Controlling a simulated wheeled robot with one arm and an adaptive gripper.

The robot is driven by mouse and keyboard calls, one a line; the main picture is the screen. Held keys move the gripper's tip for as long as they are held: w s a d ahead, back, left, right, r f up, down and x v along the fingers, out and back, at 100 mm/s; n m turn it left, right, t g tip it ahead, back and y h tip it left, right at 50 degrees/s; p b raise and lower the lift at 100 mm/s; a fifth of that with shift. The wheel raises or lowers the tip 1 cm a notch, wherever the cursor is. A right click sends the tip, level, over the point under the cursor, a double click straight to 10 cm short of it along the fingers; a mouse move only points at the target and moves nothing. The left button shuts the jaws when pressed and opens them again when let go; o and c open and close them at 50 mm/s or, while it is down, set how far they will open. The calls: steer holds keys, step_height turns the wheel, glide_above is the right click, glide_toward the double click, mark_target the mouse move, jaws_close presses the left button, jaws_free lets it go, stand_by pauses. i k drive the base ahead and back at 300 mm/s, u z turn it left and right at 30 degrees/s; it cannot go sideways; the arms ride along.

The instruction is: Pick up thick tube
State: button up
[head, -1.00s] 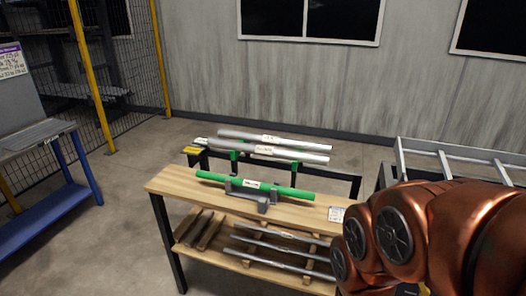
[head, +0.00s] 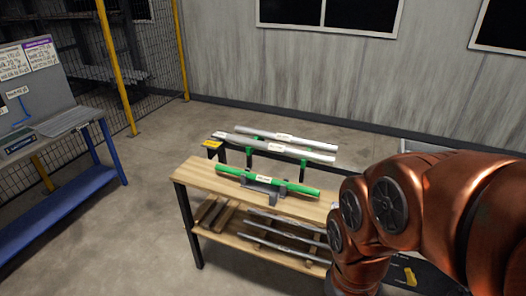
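A green tube (head: 232,171) with a white label lies across a grey holder (head: 270,190) on top of a wooden workbench (head: 205,174). Two thicker-looking silver tubes lie on a rack behind the bench: a front one (head: 311,155) and a rear one (head: 314,144), both with labels. I cannot read which of these is the thick tube. My copper arm fills the right side, beside the bench's right end and covering part of it. My gripper is outside the picture.
Several thin metal bars (head: 279,232) lie on the bench's lower shelf (head: 232,241). A blue-legged table (head: 88,118) with a sign board (head: 28,92) stands at left. A wire-mesh fence with yellow posts (head: 118,65) is behind it. Floor (head: 130,235) between table and bench is clear.

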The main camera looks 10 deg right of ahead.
mark_target(311, 156)
steer(key=u, duration=0.45)
steer(key=k, duration=1.15)
steer(key=z, duration=0.25)
steer(key=i, duration=0.6)
steer(key=z, duration=0.65)
steer(key=i, duration=0.65)
steer(key=u, duration=0.55)
steer(key=i, duration=0.65)
steer(key=u, duration=0.75)
